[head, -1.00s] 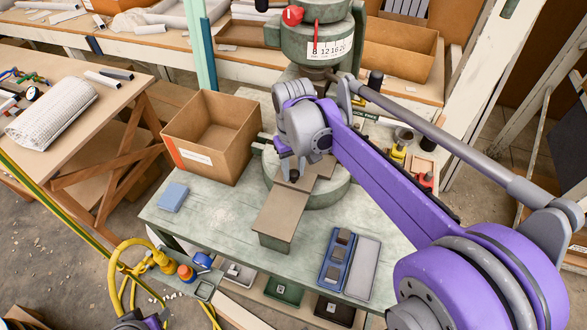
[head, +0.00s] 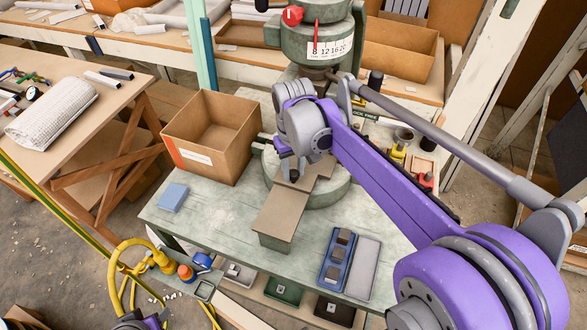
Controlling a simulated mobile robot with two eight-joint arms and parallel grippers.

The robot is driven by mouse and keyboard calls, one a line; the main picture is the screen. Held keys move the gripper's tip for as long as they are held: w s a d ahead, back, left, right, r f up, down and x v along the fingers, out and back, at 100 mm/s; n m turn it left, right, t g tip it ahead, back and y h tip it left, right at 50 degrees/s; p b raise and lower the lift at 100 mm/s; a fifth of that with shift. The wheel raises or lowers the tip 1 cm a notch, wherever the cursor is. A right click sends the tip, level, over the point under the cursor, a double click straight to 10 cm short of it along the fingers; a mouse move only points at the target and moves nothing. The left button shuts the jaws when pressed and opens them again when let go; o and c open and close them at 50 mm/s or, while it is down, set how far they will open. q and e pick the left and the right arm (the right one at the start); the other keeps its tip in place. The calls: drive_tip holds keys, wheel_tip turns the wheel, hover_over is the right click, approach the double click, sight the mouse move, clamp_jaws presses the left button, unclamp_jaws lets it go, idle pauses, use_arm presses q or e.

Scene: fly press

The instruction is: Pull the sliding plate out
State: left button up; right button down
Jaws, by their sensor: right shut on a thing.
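The sliding plate (head: 284,213) is a flat brown-grey plate. It lies on the round base of the green fly press (head: 318,45) and its near end reaches toward the front of the bench. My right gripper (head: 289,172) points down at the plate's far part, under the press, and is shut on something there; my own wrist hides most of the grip. My left gripper is not clearly in view; only a bit of my left arm shows at the bottom left edge.
An open cardboard box (head: 212,140) stands left of the press on the green bench (head: 220,212). A blue block (head: 172,197) lies at the bench's left. A blue tray with dark blocks (head: 336,262) and a grey tray (head: 363,269) lie at the front right. Yellow hose hangs at the lower left.

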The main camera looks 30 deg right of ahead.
drive_tip(key=s+a+p, duration=0.1)
drive_tip(key=s+a, duration=1)
drive_tip(key=a, duration=0.2)
idle(0.4)
drive_tip(key=c, duration=0.6)
unclamp_jaws()
wheel_tip(320, 180, up, 11)
drive_tip(key=shift+f+p, duration=0.1)
drive_tip(key=shift+p, duration=0.35)
drive_tip(key=shift+s, duration=0.1)
